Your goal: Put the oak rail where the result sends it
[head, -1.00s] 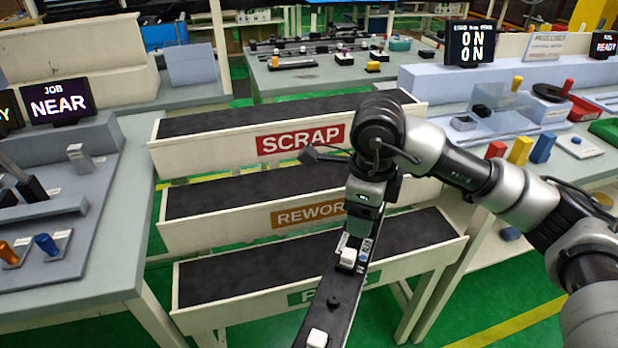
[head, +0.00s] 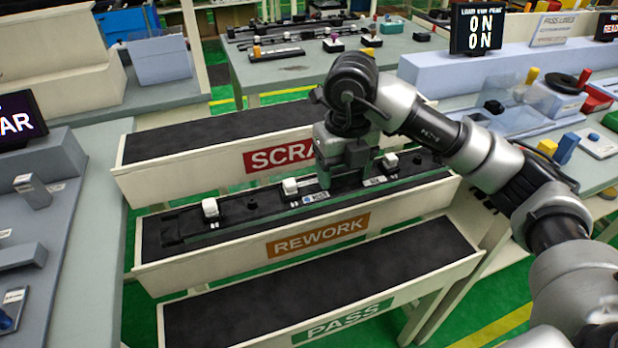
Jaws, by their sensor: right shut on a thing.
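A long dark rail (head: 262,205) carries several white clips and small labels. I take it to be the oak rail, though it looks black rather than wood-coloured. My right gripper (head: 346,178) is shut on it a little right of its middle. The rail lies lengthwise along the middle trough, labelled REWORK (head: 318,236), within or just above it; I cannot tell whether it touches the floor. The SCRAP trough (head: 200,137) is behind and the PASS trough (head: 310,292) in front; both look empty. My left gripper is out of view.
A partly cut-off display (head: 20,120) at left ends in "AR". Grey benches flank the troughs, with coloured blocks (head: 556,148) on the right one. A back table (head: 300,65) holds other rails.

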